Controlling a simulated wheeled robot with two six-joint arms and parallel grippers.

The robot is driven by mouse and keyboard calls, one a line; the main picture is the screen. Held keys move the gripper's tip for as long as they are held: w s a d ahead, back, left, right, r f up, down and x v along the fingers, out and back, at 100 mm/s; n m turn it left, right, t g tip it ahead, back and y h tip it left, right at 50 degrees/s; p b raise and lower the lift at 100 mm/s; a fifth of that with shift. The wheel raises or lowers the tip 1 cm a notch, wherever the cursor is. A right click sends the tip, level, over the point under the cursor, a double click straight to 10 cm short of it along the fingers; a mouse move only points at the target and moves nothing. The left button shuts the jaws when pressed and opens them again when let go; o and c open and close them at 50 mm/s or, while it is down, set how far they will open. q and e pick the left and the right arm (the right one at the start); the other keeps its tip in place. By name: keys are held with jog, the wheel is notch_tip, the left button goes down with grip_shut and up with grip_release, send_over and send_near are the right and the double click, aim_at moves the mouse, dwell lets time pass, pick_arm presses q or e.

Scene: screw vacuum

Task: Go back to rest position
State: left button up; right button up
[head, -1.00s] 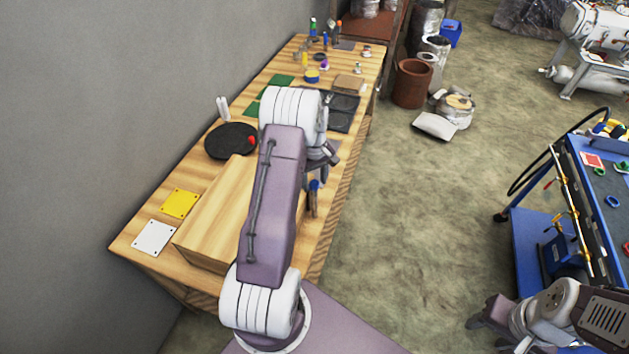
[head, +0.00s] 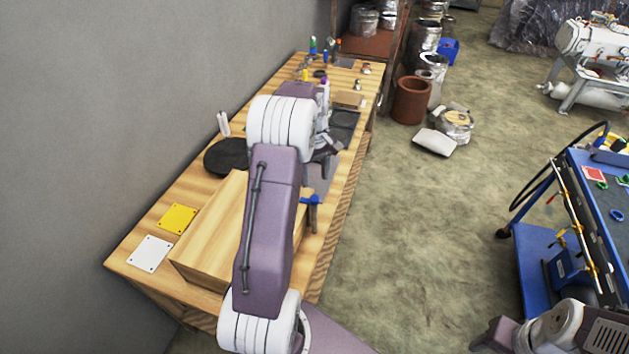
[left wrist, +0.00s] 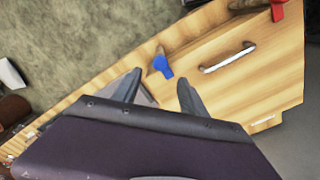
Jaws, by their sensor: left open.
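My left gripper (head: 326,158) is above the wooden workbench (head: 143,243), and part of it is hidden behind my arm's white joint. The left wrist view shows its two dark fingers (left wrist: 158,92) spread apart with nothing between them. A wooden box (head: 208,230) stands below my left arm. Its front, with a metal handle (left wrist: 228,57), shows in the left wrist view. A blue-topped tool (head: 311,200) is beside the box, apart from the fingers. My right gripper (head: 492,336) is low at the right, cut off and too unclear to read.
A black disc (head: 226,157), a yellow plate (head: 177,218) and a white plate (head: 150,253) lie on the bench, with small tools farther back. A blue cart (head: 540,248) stands at the right. The floor between is clear.

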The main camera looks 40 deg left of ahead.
dwell(0.3)
pick_arm(q)
jog(key=s+d+r+m+b, duration=0.1)
jog(key=s+d+m, duration=0.1)
jog(key=d, duration=0.5)
jog(key=s+d+r+m+b, duration=0.1)
jog(key=s+d+r+m, duration=0.1)
jog(key=d, duration=0.6)
jog(key=s+d+f+m, duration=0.2)
jog(key=s+f+m, duration=0.1)
jog(key=s, duration=0.3)
jog(key=s+d+f+m+t, duration=0.1)
jog(key=s+d+f+m, duration=0.2)
jog(key=s+f+m, duration=0.1)
jog(key=shift+s+f+m, duration=0.3)
jog(key=shift+s+m, duration=0.5)
jog(key=shift+s, duration=0.45)
jog(key=shift+s, duration=0.1)
